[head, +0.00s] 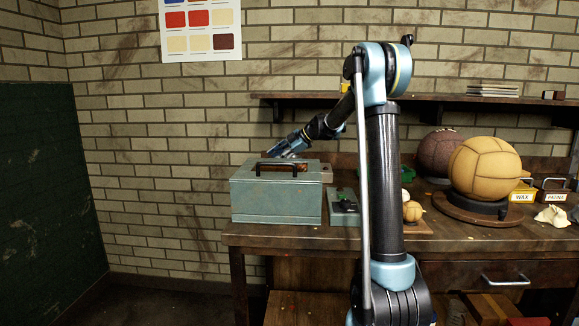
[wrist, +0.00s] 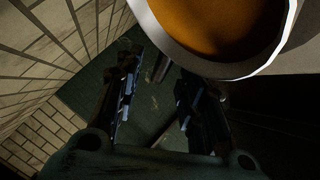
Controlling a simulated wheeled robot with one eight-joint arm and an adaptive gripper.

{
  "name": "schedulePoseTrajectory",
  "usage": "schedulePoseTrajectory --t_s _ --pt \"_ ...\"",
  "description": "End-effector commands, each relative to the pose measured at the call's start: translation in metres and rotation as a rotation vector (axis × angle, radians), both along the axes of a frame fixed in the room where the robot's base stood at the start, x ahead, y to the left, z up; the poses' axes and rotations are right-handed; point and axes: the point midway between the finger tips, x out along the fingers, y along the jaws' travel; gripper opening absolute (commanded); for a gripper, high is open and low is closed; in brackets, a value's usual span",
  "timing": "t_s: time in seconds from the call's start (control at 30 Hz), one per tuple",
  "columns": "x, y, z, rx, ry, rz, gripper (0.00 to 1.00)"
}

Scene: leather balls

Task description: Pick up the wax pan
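The wax pan (wrist: 215,25) shows at the top of the wrist view, cut off by the frame. It has a pale rounded rim and amber-brown wax inside. A short dark bar, perhaps its handle, juts from near the rim towards the space between my fingers. My gripper (wrist: 155,78) is open, its two dark fingers apart with no visible contact on the pan. In the head view my gripper (head: 284,149) is low behind the grey-green metal box, and the pan cannot be made out there.
The metal box (head: 276,199) with a black handle stands on the left end of the workbench (head: 480,238). Two leather balls, a small ball (head: 412,211) and a yellow WAX box (head: 522,195) are to the right. A wall shelf (head: 450,99) runs above.

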Motion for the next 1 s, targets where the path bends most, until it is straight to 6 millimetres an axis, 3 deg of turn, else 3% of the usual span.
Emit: schedulePoseTrajectory --t_s 0.2,0.43,0.6,1.0 --pt "0.005 0.021 -0.015 0.001 -0.001 0.001 0.36" --pt "0.005 0.022 -0.016 0.0 0.0 0.0 0.36" --pt "0.005 0.022 -0.016 0.0 0.0 0.0 0.0" --pt "0.005 0.022 -0.014 0.001 -0.001 -0.001 0.0"
